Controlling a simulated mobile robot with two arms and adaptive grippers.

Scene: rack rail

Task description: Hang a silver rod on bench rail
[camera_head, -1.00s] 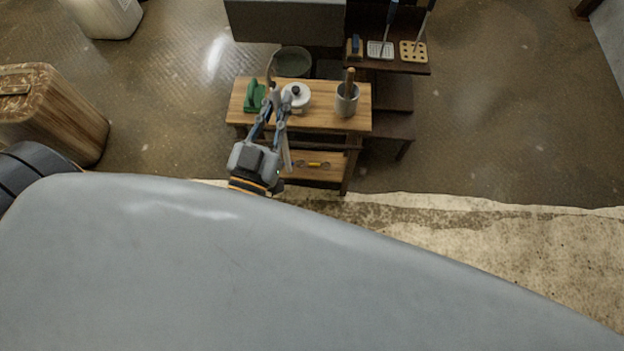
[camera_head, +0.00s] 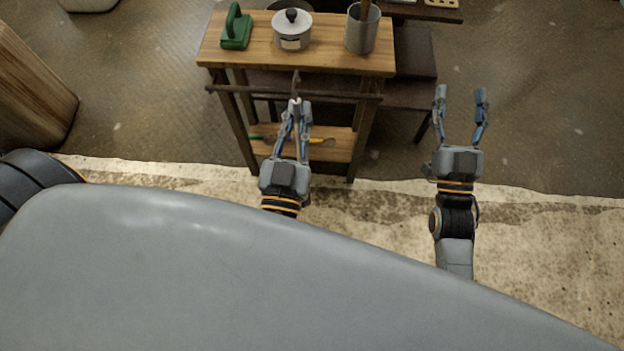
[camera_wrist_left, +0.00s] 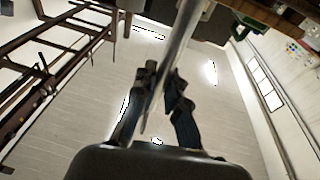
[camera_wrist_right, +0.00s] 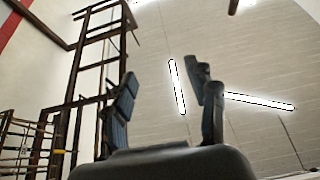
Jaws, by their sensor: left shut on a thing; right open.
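The silver rod (camera_wrist_left: 182,40) runs between the fingers of my left gripper (camera_wrist_left: 160,85) in the left wrist view, slanting up to the top edge. In the head view my left gripper (camera_head: 297,108) is shut on it, and the rod looks thin and foreshortened there. The bench rail (camera_head: 240,91) is a dark bar along the front of the wooden bench (camera_head: 335,59). The rod's upper end overlaps the rail in the picture; I cannot tell whether they touch. My right gripper (camera_head: 461,92) is open and empty, right of the bench. It also shows open in the right wrist view (camera_wrist_right: 165,85).
A wooden block-like container (camera_head: 30,90) is at left.

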